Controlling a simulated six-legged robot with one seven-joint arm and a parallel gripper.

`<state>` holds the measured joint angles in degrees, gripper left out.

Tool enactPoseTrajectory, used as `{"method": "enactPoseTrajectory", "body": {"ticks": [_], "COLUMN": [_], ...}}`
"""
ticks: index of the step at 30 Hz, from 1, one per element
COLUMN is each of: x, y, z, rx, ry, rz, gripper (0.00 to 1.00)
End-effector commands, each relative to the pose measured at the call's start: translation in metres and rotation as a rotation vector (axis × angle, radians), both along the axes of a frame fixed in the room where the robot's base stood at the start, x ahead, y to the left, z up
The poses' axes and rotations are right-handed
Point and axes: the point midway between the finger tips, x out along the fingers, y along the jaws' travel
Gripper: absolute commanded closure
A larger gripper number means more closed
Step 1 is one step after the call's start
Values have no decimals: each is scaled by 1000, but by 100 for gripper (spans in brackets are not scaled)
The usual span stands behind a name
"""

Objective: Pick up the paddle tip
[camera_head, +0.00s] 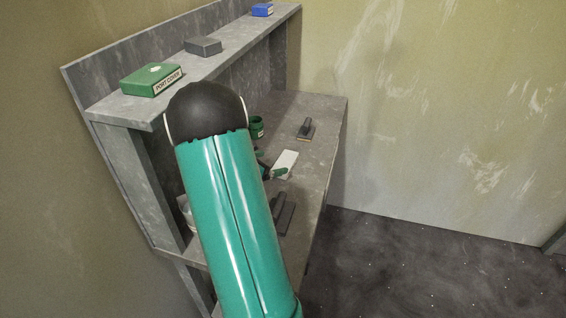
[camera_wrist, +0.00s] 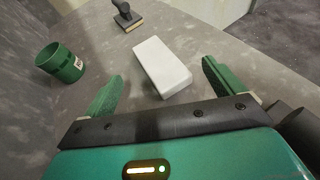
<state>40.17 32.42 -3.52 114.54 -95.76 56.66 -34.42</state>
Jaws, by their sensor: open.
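No thing in view is labelled as the paddle tip. A plain white block (camera_wrist: 165,70) lies flat on the grey bench top and may be it; I cannot tell for sure. It also shows in the head view (camera_head: 288,158). My gripper (camera_wrist: 162,78) is open, with one green finger to each side of the block's near end in the wrist picture. I cannot tell how far the fingers are above the bench. In the head view my gripper (camera_head: 271,171) is partly hidden behind my arm, close to the block. Nothing is held.
A green cup (camera_wrist: 60,63) stands left of the block. A dark-handled tool (camera_wrist: 127,17) is beyond it; a similar one (camera_head: 283,213) lies nearer. The upper shelf (camera_head: 225,62) holds a green PORT COVER box (camera_head: 150,80), a grey box (camera_head: 203,46) and a blue box (camera_head: 262,10).

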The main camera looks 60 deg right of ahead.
Motion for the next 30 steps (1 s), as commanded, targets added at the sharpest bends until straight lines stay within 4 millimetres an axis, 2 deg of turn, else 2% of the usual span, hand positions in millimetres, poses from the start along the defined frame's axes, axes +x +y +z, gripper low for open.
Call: {"method": "enactPoseTrajectory", "body": {"ticks": [3,11,18,27,30], "x": [-2,-11,-19,-19,-19], "y": [-6,-29,-59,-66,-66], "z": [-11,-24,-39,-41,-41], "rx": [3,4,4,3,3], "ry": [26,24,24,23,23], "rz": [17,18,15,18,18], "gripper": [6,6,6,6,24]}}
